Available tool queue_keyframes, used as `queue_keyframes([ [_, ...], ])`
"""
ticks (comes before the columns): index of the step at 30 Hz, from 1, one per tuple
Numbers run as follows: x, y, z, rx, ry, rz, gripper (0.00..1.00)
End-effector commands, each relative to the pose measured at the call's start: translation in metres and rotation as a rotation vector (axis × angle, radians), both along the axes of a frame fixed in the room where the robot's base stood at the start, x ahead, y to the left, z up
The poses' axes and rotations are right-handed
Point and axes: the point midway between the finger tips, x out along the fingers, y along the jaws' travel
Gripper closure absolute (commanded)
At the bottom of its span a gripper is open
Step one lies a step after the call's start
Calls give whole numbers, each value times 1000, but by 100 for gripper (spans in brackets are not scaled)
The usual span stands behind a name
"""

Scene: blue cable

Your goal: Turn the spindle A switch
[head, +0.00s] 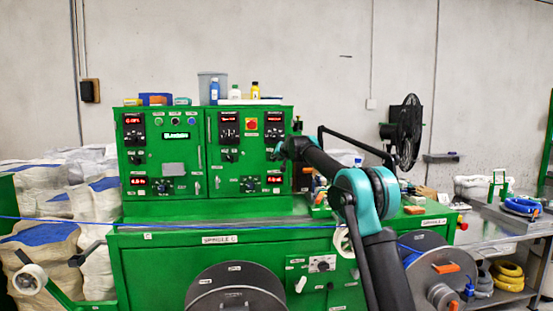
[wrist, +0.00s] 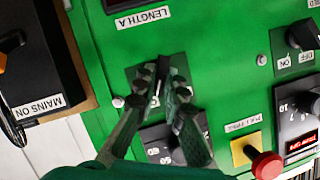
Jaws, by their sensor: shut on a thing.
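In the wrist view, which is turned roughly upside down, a dark rotary switch knob (wrist: 160,88) sits on a dark square plate (wrist: 175,62) on the green panel. My gripper (wrist: 162,95) has its two dark, ridged fingers on either side of the knob, shut on it. A white label reading LENGTH A (wrist: 143,18) is near the plate; I see no readable spindle A label there. In the head view my gripper (head: 279,151) reaches the right side of the green cabinet (head: 198,150) and hides the switch.
Close to the fingers are a black dial (wrist: 160,146), a red button on a yellow plate (wrist: 265,165) and an OFF/ON switch (wrist: 299,36). A black MAINS ON box (wrist: 28,70) stands out beside the panel. A blue cable (head: 60,219) crosses in front of the machine.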

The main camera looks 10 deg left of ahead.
Motion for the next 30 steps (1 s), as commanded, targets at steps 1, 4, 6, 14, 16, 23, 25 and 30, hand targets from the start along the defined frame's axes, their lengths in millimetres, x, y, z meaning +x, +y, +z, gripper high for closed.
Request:
queue_keyframes([
  [1, 0, 1, 0, -22, -6, 1, 100],
  [4, 0, 2, 0, -79, -23, 2, 100],
  [6, -1, 3, 0, -130, -37, 2, 100],
  [14, -1, 5, 0, -359, -102, 2, 100],
  [16, -1, 5, 0, -422, -121, 2, 100],
  [23, -2, 7, 0, -625, -179, 1, 100],
  [25, -2, 7, 0, -683, -194, 1, 100],
  [30, -2, 8, -1, -802, -230, 1, 100],
])
